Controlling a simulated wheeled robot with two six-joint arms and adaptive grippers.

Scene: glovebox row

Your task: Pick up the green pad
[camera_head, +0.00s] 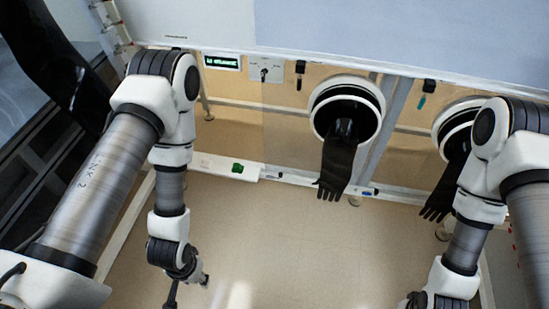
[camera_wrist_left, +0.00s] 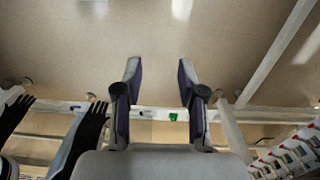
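The green pad (camera_head: 238,168) is a small dark green block on a white ledge (camera_head: 215,163) below the glovebox front. In the left wrist view it is a small green spot (camera_wrist_left: 172,117) low in the picture, seen between the finger bases. My left gripper (camera_wrist_left: 159,68) has its fingers wide apart with nothing between them. In the head view the left gripper (camera_head: 189,284) hangs below the pad in the picture, clear of it. My right gripper (camera_head: 414,301) shows only partly at the bottom edge, so its fingers cannot be judged.
Two round glove ports with black gloves (camera_head: 338,165) (camera_head: 438,195) hang right of the pad. A small display (camera_head: 222,62) and a switch plate (camera_head: 266,70) sit above. A white upright frame stands at left. The floor (camera_head: 290,235) is clear.

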